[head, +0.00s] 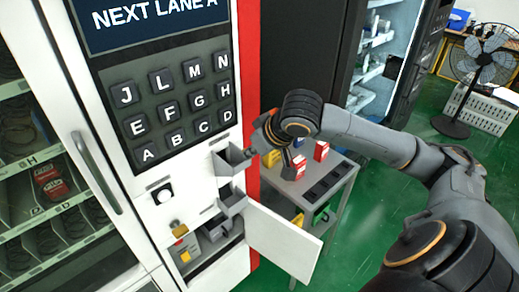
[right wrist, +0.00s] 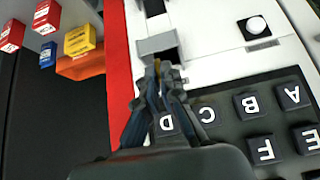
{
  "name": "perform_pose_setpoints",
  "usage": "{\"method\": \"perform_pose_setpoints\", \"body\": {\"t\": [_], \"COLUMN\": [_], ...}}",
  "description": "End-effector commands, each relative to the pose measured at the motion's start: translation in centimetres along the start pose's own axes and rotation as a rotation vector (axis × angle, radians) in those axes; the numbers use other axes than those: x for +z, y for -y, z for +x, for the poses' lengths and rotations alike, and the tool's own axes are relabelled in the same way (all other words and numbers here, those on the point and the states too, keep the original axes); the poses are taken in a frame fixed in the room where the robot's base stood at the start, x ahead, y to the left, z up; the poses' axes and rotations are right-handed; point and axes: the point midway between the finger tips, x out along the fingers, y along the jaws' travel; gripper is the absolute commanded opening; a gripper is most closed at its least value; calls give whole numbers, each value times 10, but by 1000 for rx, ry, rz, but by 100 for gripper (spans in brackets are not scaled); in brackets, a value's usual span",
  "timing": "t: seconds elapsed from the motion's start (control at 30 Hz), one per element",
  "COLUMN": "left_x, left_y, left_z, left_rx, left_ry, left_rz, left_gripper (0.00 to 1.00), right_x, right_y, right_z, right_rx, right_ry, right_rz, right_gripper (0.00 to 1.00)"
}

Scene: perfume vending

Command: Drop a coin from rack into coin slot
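The white vending machine panel (head: 160,190) stands at the left in the head view, with its letter keypad (head: 175,108). Two small grey open holders stick out at its right edge, an upper one (head: 230,160) and a lower one (head: 233,201). My right gripper (head: 252,152) is at the upper holder. In the right wrist view its fingertips (right wrist: 157,68) come together just in front of a grey holder (right wrist: 158,44). A thin brownish strip shows between the fingers; I cannot tell whether it is a coin. No coin or coin slot is clearly visible. My left gripper is out of view.
A small white door (head: 283,242) stands open below, beside a compartment with boxes (head: 186,251). A grey table (head: 336,190) with red and yellow boxes stands behind my right forearm. A fan (head: 482,65) stands far right. Green floor is clear between.

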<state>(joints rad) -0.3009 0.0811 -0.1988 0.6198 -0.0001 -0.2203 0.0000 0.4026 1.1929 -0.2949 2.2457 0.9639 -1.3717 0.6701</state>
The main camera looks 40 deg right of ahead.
Motion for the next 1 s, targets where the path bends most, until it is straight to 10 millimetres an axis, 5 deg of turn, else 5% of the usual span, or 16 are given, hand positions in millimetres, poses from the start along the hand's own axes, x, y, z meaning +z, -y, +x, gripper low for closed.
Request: {"method": "perform_pose_setpoints", "body": {"t": [0.6,1.0], "left_x": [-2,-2], "left_y": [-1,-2], "left_z": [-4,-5], "left_rx": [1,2], "left_ry": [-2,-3], "left_rz": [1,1], "left_gripper": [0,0], "right_x": [-20,-21], "right_y": [0,0], "right_z": [52,61], "right_rx": [0,0], "right_ry": [1,0], "right_rz": [2,1], "right_gripper": [0,0]}}
